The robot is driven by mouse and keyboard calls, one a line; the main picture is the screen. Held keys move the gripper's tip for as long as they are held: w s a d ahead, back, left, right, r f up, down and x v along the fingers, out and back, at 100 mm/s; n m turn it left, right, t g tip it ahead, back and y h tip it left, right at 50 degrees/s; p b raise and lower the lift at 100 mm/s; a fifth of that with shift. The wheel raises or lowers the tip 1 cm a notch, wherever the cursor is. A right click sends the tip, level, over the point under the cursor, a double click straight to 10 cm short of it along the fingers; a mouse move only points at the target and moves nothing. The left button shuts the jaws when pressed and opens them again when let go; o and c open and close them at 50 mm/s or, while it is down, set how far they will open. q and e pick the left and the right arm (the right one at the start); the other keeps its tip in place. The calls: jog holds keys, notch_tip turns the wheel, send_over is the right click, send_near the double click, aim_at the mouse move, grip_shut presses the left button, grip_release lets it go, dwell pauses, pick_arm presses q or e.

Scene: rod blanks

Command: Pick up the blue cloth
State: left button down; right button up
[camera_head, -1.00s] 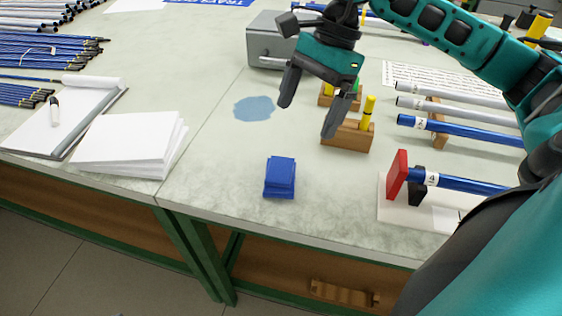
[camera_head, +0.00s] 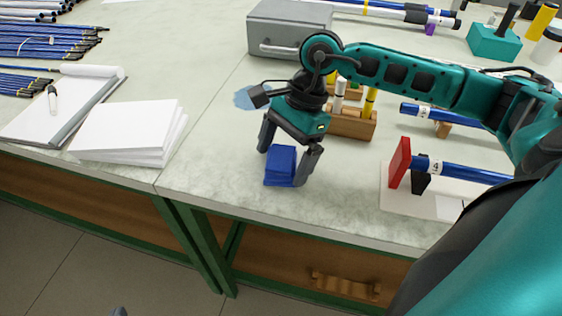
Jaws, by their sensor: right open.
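The blue cloth (camera_head: 279,168) is a small folded stack lying on the grey bench top near its front edge. My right gripper (camera_head: 287,163) is open and points down over the cloth. One finger shows behind the cloth's left side and the other is close at its right side. I cannot tell whether either finger touches it. A small dark tip at the bottom edge appears to be part of my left gripper (camera_head: 118,311); the rest is out of the picture.
A paper stack (camera_head: 125,130) lies to the left. A wooden block with upright markers (camera_head: 352,124) stands behind right. A red stop (camera_head: 400,162) with a blue rod is to the right. A grey metal box (camera_head: 285,30) and a pale blue patch (camera_head: 243,97) are behind.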

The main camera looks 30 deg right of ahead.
aim_at(284, 155)
jog(key=c, duration=0.8)
jog(key=shift+r, duration=0.1)
notch_tip(284, 155, up, 20)
jog(key=p, duration=0.3)
